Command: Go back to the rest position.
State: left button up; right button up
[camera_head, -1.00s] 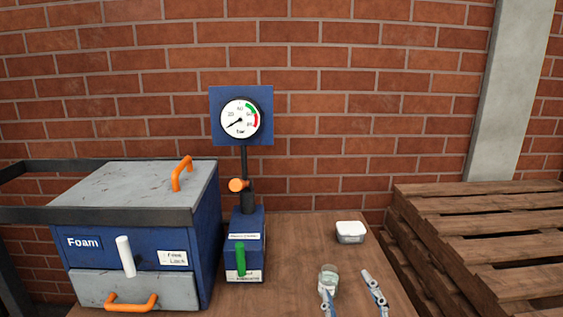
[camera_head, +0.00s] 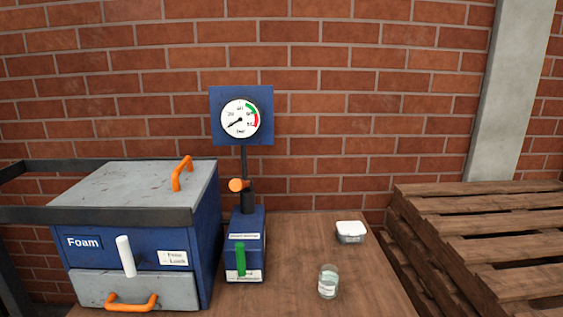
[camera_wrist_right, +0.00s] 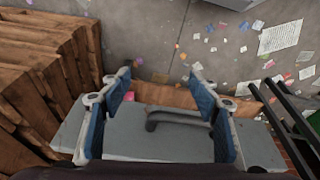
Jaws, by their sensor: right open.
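My right gripper (camera_wrist_right: 158,78) shows in the right wrist view with its two blue-padded fingers spread apart and nothing between them. It hangs above a grey surface with a dark handle, beside a wooden edge and the floor. Neither gripper shows in the head view now. In the head view a glass jar with a label (camera_head: 328,282) stands upright on the wooden table (camera_head: 290,290). A small white-lidded container (camera_head: 351,232) stands farther back on the table.
A blue box marked Foam (camera_head: 205,250) with orange handles stands at the left. Next to it is a blue pump unit (camera_head: 246,262) with a round gauge (camera_head: 240,119) above. Wooden pallets (camera_head: 480,225) are stacked at the right. Paper scraps (camera_wrist_right: 280,37) litter the floor.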

jog(key=s+f+g, duration=0.1)
jog(key=s+f, duration=0.1)
jog(key=f, duration=0.9)
jog(key=s+f, duration=0.2)
jog(key=f, duration=0.8)
jog(key=s+d+f+g, duration=0.1)
jog(key=s+d+f, duration=0.2)
jog(key=s+f, duration=1.1)
jog(key=shift+s+d+f, duration=0.15)
jog(key=shift+s+f, duration=0.05)
jog(key=shift+s, duration=1)
